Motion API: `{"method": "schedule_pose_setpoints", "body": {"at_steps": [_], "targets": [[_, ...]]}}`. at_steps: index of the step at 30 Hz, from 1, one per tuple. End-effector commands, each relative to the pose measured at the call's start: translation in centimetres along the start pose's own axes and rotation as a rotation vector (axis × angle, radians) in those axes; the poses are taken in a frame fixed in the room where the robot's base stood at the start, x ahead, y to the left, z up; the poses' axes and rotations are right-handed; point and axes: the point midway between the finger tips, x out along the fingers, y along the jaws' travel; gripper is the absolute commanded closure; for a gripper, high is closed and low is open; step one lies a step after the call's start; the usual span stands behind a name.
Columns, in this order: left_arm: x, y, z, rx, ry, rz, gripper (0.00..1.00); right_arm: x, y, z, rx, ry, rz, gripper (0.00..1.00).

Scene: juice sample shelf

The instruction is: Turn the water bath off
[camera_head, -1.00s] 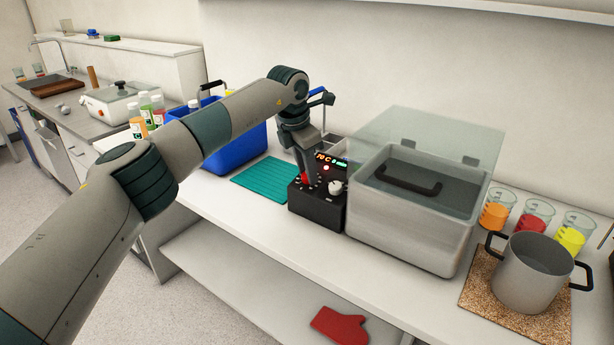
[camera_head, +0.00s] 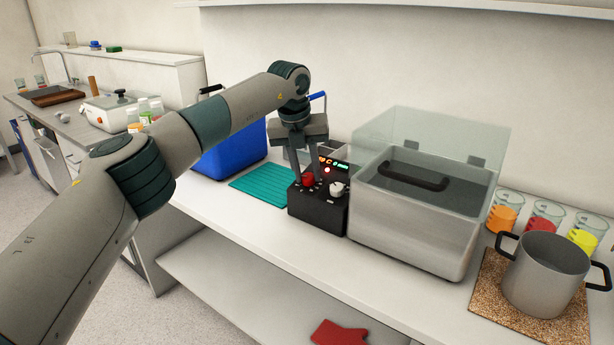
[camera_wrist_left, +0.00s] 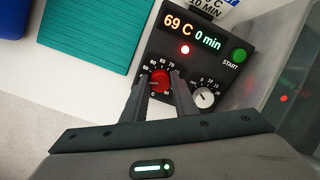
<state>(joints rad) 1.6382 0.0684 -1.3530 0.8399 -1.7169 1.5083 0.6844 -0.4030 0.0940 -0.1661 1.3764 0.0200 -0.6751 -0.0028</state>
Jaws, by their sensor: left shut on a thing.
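The water bath (camera_head: 412,232) is a grey tank with a clear lid, joined on its left by a black control box (camera_head: 317,213). The box has a red temperature knob (camera_wrist_left: 159,80), a white timer knob (camera_wrist_left: 204,97), a green START button (camera_wrist_left: 239,55) and a lit red lamp (camera_wrist_left: 184,49). Its display (camera_wrist_left: 193,33) reads 69 C and 0 min. My left gripper (camera_wrist_left: 161,78) points down with one finger on each side of the red knob, shut on it. The knob also shows between the fingers in the head view (camera_head: 308,179). My right gripper is out of view.
A teal mat (camera_head: 262,181) and a blue container (camera_head: 232,152) lie left of the box. A pot (camera_head: 545,275) stands on a cork mat at the right, with several beakers of coloured liquid behind it. A red mitt (camera_head: 338,333) lies on the lower shelf.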

Motion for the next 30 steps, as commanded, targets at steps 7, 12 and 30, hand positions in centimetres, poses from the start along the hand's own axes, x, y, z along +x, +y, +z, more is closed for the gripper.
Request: {"method": "schedule_pose_setpoints", "body": {"at_steps": [7,12,30], "targets": [[0.0,0.1,0.1,-0.220,-0.005,0.004,0.96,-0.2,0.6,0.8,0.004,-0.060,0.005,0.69],[-0.1,0.1,0.1,-0.335,-0.005,0.006,0.96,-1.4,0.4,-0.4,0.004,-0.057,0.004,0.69],[-0.2,0.1,0.1,-0.451,-0.004,0.006,0.96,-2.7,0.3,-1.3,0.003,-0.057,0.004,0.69]]}}
